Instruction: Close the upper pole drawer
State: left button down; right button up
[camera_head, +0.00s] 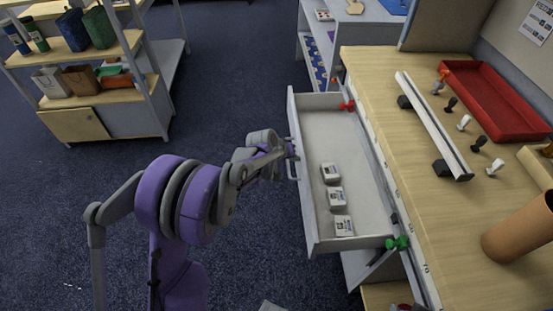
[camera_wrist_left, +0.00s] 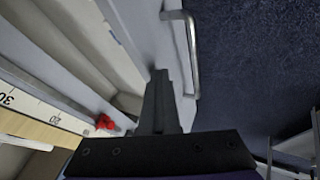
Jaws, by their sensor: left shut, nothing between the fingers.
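The pale grey drawer (camera_head: 350,150) is pulled out from under the wooden worktop, with several small labelled boxes (camera_head: 336,196) inside. Its front panel (camera_head: 303,190) faces left and carries a metal bar handle (camera_head: 291,160). My left gripper (camera_head: 290,152) is at the outer side of the front panel, beside the handle. In the left wrist view its fingers (camera_wrist_left: 158,78) are together and empty, close to the front panel, with the handle (camera_wrist_left: 192,50) just beyond them. I cannot tell whether they touch the panel. My right gripper does not show.
A red knob (camera_head: 347,105) and a green knob (camera_head: 398,243) sit along the worktop edge near the drawer. The worktop (camera_head: 385,75) holds a metal rail (camera_head: 432,125), a red tray (camera_head: 495,100) and a brown tube (camera_head: 520,230).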

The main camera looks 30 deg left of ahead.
pick_arm(q)
jog(key=w+d, duration=0.5)
jog(key=d, duration=0.3)
jog(key=w+d, duration=0.5)
jog(key=d, duration=0.3)
jog(key=shift+d+b, duration=0.25)
jog(key=shift+b, duration=0.15)
